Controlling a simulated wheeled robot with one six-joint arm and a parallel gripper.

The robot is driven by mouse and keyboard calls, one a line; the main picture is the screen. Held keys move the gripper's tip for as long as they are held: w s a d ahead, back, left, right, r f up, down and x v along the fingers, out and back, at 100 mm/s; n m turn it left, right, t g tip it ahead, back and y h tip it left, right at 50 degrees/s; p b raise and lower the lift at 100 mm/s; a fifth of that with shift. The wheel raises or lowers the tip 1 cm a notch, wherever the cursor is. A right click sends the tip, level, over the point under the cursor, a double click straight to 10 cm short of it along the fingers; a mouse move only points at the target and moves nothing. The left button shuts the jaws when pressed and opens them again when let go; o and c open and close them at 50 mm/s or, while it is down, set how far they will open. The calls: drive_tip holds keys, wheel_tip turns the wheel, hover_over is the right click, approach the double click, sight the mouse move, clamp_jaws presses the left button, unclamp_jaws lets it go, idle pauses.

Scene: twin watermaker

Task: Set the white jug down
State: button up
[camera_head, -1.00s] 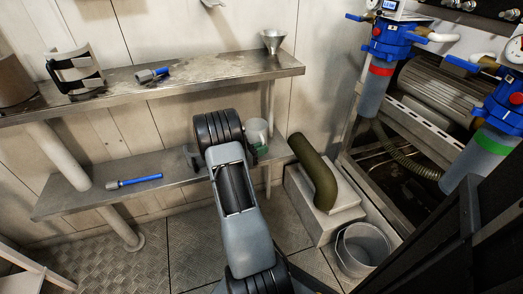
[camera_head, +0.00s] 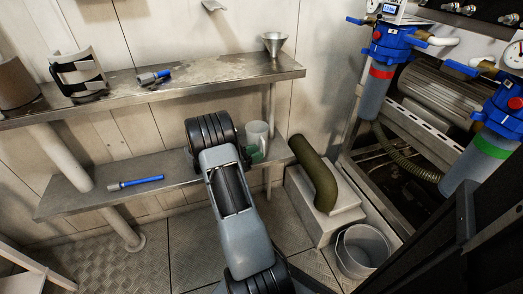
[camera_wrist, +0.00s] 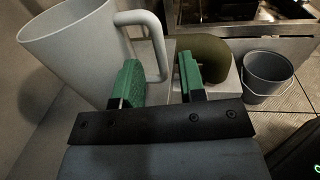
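The white jug (camera_head: 257,133) stands upright at the right end of the lower metal shelf (camera_head: 187,184), as far as I can see; its base is hidden behind my gripper. In the wrist view the jug (camera_wrist: 72,52) fills the upper left, with its handle (camera_wrist: 158,50) pointing right. My gripper (camera_wrist: 161,82) has green fingers that are apart, with a clear gap between them. In the head view my gripper (camera_head: 250,154) is just in front of the jug, low down.
A blue-handled tool (camera_head: 135,183) lies on the lower shelf. A thick olive pipe (camera_head: 316,175) rises right of the shelf, with a bucket (camera_head: 362,250) on the floor.

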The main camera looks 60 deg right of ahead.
drive_tip(key=p+v, duration=0.2)
drive_tip(key=v, duration=0.7)
drive_tip(key=s+a+r+m+t+y, duration=0.3)
drive_tip(key=a+r+m+y, duration=0.1)
drive_tip(key=a, duration=0.6)
drive_tip(key=s+a+r+m+t+y, duration=0.2)
drive_tip(key=a+r+m+t+y, duration=0.2)
drive_tip(key=a, duration=0.6)
drive_tip(key=s+a+r+m+t+y, duration=0.3)
drive_tip(key=a+y, duration=0.4)
drive_tip(key=a, duration=0.4)
drive_tip(key=shift+s+r+m+t+y, duration=0.4)
drive_tip(key=shift+r+m+t, duration=0.2)
drive_tip(key=shift+r+m, duration=0.25)
drive_tip(key=shift+r, duration=0.1)
